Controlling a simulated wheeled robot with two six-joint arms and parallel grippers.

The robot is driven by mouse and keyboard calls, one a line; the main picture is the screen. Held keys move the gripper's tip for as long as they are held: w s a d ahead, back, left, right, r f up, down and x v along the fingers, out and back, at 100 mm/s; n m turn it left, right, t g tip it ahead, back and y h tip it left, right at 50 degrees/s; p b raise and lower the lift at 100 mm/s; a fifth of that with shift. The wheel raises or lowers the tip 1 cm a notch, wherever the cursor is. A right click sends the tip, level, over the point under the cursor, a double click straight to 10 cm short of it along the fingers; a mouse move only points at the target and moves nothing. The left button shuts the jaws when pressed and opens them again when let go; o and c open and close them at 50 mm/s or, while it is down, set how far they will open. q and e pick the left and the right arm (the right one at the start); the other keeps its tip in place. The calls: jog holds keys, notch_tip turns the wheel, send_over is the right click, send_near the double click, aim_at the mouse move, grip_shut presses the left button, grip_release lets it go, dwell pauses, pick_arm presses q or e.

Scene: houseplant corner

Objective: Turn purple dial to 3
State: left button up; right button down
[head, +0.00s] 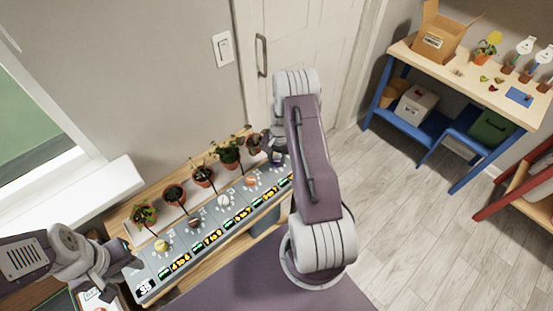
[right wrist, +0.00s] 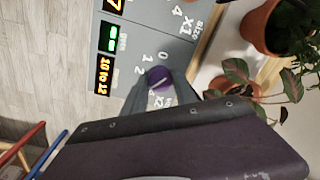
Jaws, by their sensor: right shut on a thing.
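The purple dial (right wrist: 158,77) is on the grey control panel (right wrist: 130,38), with a pale pointer line on its face. The digits 0, 1 and 2 show beside it; the other marks are hidden by my fingers. My right gripper (right wrist: 160,88) has one finger on each side of the dial and is shut on it. In the head view my right gripper (head: 277,153) is at the panel's far right end, and my arm hides most of the dial there. My left gripper (head: 122,276) is empty, fingers apart, by the panel's near left end.
Several potted plants (head: 203,176) stand in a row behind the panel; one pot (right wrist: 265,28) is close to my right gripper. Other dials, yellow (head: 161,245), white (head: 223,200) and orange (head: 250,181), sit along the panel. A blue-legged table (head: 400,50) stands at the right.

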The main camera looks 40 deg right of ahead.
aim_at(278, 162)
jog(key=shift+m, duration=1.1)
jog(key=c, duration=1)
grip_release()
notch_tip(278, 162, up, 9)
jog(key=shift+s+b, duration=0.25)
jog(key=shift+b, duration=0.05)
jog(key=shift+d+r, duration=0.1)
